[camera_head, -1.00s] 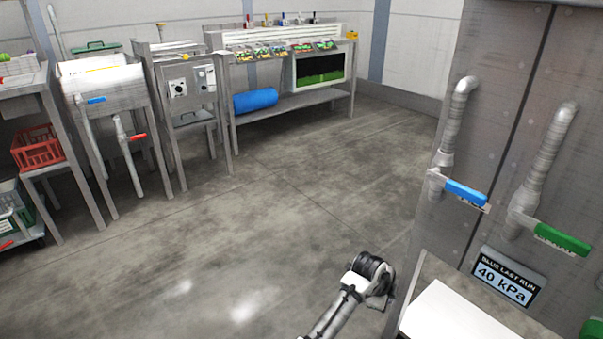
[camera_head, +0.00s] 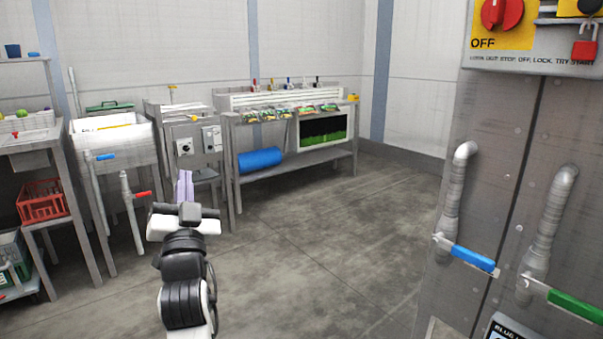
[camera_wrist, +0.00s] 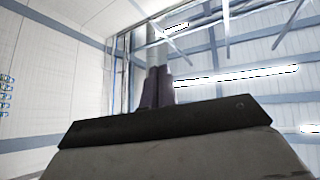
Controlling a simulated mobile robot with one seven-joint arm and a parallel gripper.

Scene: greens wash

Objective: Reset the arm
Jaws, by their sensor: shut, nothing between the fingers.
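My arm rises from the bottom left of the head view, with black joints and a white wrist. My gripper (camera_head: 184,186) points up at its end, a pale lilac pair of fingers in front of the metal stands. The fingers are together, with nothing between them. In the wrist view the gripper (camera_wrist: 157,72) shows as two dark fingers side by side against the wall and the lit ceiling. No object is near the fingertips there.
A grey cabinet (camera_head: 470,190) with a blue-handled valve (camera_head: 472,259) and a green-handled valve (camera_head: 575,305) stands close at the right. A sink (camera_head: 112,145), a red crate (camera_head: 42,201) and a bench with a blue roll (camera_head: 260,160) line the back. The middle floor (camera_head: 310,240) is open.

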